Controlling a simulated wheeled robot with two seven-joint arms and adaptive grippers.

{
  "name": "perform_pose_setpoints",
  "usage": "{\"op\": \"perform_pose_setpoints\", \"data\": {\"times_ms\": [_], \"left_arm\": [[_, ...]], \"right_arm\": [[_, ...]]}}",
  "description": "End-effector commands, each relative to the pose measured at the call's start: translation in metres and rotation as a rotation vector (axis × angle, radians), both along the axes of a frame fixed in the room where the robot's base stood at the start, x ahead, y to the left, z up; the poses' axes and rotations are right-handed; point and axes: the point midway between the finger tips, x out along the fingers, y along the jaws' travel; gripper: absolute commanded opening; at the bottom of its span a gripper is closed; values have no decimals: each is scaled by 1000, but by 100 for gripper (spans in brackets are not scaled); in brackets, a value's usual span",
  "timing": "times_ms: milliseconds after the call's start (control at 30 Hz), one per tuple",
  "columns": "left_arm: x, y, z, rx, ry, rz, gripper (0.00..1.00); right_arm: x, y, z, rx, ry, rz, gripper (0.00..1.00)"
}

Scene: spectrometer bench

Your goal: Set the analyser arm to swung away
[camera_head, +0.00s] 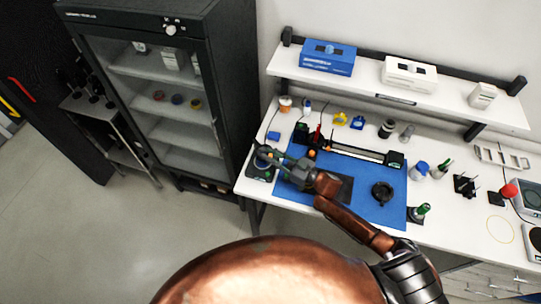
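A spectrometer-like bench instrument with a long dark-and-silver rail (355,152) lies along the back of the blue mat (385,207). My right gripper (264,155) reaches left across the mat, in front of the rail's left end and over a dark device (258,171) at the mat's left edge. Its fingers are small and overlap the dark parts, so contact and opening are unclear. My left gripper is out of view.
A black ring-shaped item (382,191) sits on the mat. Bottles and small items crowd the bench's back and right. A white shelf (445,93) with boxes hangs above. A dark glass-fronted cabinet (160,90) stands left of the bench (470,240).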

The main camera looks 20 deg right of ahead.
Motion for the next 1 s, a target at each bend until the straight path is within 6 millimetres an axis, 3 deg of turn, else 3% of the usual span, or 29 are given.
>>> {"op": "perform_pose_setpoints", "data": {"times_ms": [100,467,1000], "left_arm": [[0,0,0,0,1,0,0],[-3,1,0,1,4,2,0],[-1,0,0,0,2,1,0]], "right_arm": [[0,0,0,0,0,0,29],[-5,-4,-1,-1,2,0,29],[-78,-68,-1,-1,2,0,29]]}}
